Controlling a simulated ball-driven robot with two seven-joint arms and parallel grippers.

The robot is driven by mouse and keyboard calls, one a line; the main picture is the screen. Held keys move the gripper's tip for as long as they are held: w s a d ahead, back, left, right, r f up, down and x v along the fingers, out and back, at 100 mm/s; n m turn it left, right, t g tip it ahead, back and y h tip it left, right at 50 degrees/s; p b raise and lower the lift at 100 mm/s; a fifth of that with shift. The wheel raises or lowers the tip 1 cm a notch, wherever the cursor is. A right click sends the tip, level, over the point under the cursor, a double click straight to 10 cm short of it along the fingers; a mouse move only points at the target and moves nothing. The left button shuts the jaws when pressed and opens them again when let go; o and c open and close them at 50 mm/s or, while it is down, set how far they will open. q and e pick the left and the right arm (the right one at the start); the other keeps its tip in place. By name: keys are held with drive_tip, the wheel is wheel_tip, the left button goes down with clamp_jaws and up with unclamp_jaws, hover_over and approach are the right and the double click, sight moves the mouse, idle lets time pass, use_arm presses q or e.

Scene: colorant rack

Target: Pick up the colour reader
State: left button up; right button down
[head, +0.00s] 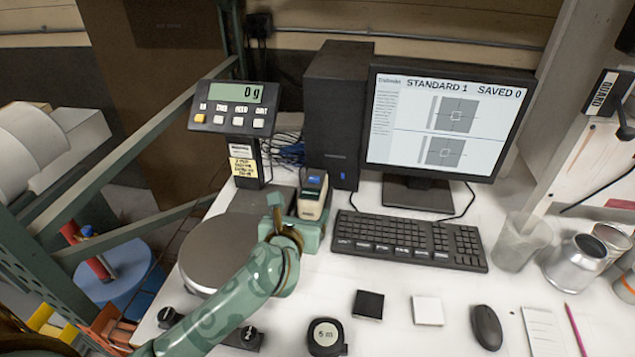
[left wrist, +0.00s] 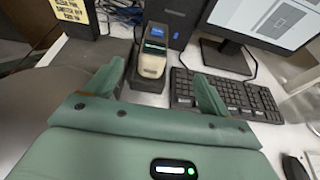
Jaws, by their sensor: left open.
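The colour reader (head: 312,197) is a small cream handheld device with a dark top and a lit blue screen. It stands in a dark cradle between the scale and the keyboard. In the left wrist view the colour reader (left wrist: 154,55) is ahead of my gripper, between the lines of its two fingers. My left gripper (head: 298,207) is at the near side of the reader in the head view. In the left wrist view the left gripper (left wrist: 158,85) has its fingers wide apart, with nothing between them. My right gripper is not in view.
A round scale plate (head: 222,252) lies left of the reader, with its display (head: 235,107) behind. A keyboard (head: 408,240) is close on the right. A monitor (head: 445,120) and black computer tower (head: 337,105) stand behind.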

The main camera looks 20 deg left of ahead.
use_arm(q)
drive_tip(key=b, duration=0.2)
approach(313, 184)
drive_tip(key=shift+w+d+f, duration=0.1)
drive_tip(key=shift+w+f, duration=0.05)
drive_tip(key=shift+w, duration=0.35)
drive_tip(key=shift+w+d+f, duration=0.1)
drive_tip(key=shift+w+f, duration=0.05)
drive_tip(key=shift+w, duration=0.35)
drive_tip(key=shift+w+a+f, duration=0.15)
drive_tip(key=shift+w+a, duration=0.05)
drive_tip(key=shift+w, duration=0.3)
drive_tip(key=x, duration=0.5)
drive_tip(key=shift+s+a+f+b, duration=0.15)
drive_tip(key=shift+a+b, duration=0.15)
drive_tip(key=shift+s, duration=0.1)
drive_tip(key=shift+c, duration=0.3)
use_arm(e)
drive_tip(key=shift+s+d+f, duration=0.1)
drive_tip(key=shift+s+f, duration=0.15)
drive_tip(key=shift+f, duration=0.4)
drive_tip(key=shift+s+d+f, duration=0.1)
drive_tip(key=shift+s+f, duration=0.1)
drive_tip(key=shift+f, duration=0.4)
use_arm(q)
drive_tip(key=c, duration=1.5)
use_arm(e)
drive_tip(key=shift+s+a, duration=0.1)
